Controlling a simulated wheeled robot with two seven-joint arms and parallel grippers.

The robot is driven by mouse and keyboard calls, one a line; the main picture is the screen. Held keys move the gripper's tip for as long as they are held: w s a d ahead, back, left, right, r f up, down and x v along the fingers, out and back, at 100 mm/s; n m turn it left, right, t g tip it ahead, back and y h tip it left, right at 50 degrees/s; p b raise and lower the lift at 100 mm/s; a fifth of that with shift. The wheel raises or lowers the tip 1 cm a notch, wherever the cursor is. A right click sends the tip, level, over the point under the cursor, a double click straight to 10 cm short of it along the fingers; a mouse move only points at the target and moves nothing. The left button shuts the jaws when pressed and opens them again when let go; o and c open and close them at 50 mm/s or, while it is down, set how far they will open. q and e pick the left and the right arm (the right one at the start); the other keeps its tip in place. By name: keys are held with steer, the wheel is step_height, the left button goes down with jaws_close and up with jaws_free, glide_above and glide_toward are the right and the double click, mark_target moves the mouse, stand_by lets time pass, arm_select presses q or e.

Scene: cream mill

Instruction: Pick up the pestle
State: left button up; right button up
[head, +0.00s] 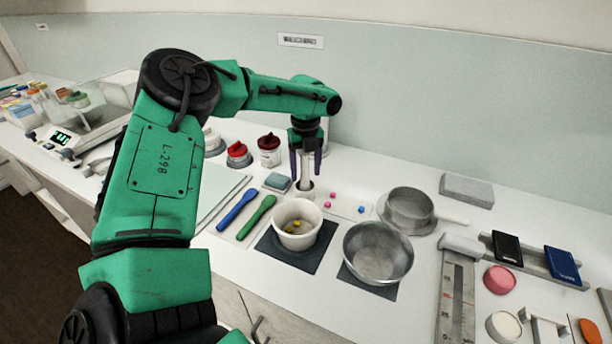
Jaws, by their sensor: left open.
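A pale upright rod, which looks like the pestle (306,172), stands in a small white holder (307,192) behind the mortar. My left gripper (306,173) points down over it, open, with one dark finger on each side of the rod. I cannot tell whether the fingers touch it. The rod's top is hidden by the gripper. The white mortar (283,232) stands on a dark mat in front, with small yellow bits inside. My right gripper is not in view.
A metal bowl (378,258) stands right of the mortar. A blue spatula (237,210) and a green spatula (256,217) lie to its left. Small pink and blue cubes lie near the holder. Red-lidded jars (269,152) stand behind left. A sieve (409,208) is at right.

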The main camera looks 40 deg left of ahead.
arm_select(q)
steer(key=shift+s+f, duration=0.1)
steer(key=shift+f, duration=0.65)
jaws_close()
steer(key=shift+r, duration=0.15)
steer(key=shift+r, duration=0.3)
step_height(320, 180, up, 12)
steer(key=shift+a+f+b, duration=0.1)
steer(key=shift+b, duration=0.55)
step_height(320, 180, up, 16)
steer(key=p, duration=0.5)
steer(key=shift+f, duration=0.25)
